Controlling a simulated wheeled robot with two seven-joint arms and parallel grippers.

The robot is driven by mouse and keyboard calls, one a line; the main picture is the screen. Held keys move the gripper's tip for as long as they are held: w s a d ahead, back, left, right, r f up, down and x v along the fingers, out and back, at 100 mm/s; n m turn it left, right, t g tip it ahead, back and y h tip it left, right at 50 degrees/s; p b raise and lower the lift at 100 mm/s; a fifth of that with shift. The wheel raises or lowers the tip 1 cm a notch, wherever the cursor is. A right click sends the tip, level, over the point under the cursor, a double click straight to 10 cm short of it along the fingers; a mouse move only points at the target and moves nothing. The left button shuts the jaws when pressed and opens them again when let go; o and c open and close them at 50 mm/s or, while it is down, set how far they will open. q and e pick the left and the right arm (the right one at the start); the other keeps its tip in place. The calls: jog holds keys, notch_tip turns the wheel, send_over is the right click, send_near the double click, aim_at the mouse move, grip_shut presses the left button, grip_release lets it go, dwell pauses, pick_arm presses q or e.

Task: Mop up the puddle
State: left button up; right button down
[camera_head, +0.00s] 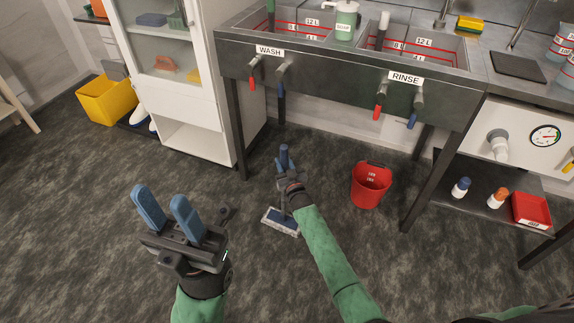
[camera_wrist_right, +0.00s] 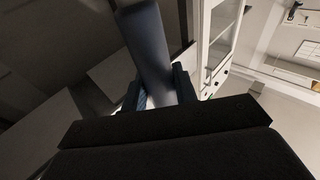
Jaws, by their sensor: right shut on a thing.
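The mop shows in the head view as a flat grey-white head (camera_head: 281,221) low over or on the dark floor; I cannot tell whether it touches. My right gripper (camera_head: 286,168) is shut on the mop's handle, above the head. In the right wrist view the handle (camera_wrist_right: 148,45) is a thick blue-grey shaft between the blue fingers of my right gripper (camera_wrist_right: 158,88). My left gripper (camera_head: 168,207) is open and empty, over the floor to the left of the mop. I cannot make out a puddle on the mottled floor (camera_head: 100,200).
A red bucket (camera_head: 370,186) stands on the floor right of the mop. The steel sink bench (camera_head: 330,77) and its legs are behind. A white cabinet (camera_head: 195,135) stands at the back left, beside a yellow bucket (camera_head: 106,100). The lower shelf at right holds a red tray (camera_head: 531,209).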

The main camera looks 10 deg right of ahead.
jog(key=shift+a, duration=0.15)
jog(key=shift+w+a+r+b, duration=0.1)
jog(key=shift+w+a+b, duration=0.15)
jog(key=shift+w+a, duration=0.4)
jog(key=shift+w+a+b, duration=0.2)
jog(key=shift+w+a, duration=0.25)
jog(key=shift+a, duration=0.4)
notch_tip(320, 180, up, 6)
jog(key=p, duration=0.4)
jog(key=shift+p, duration=0.3)
dwell(0.8)
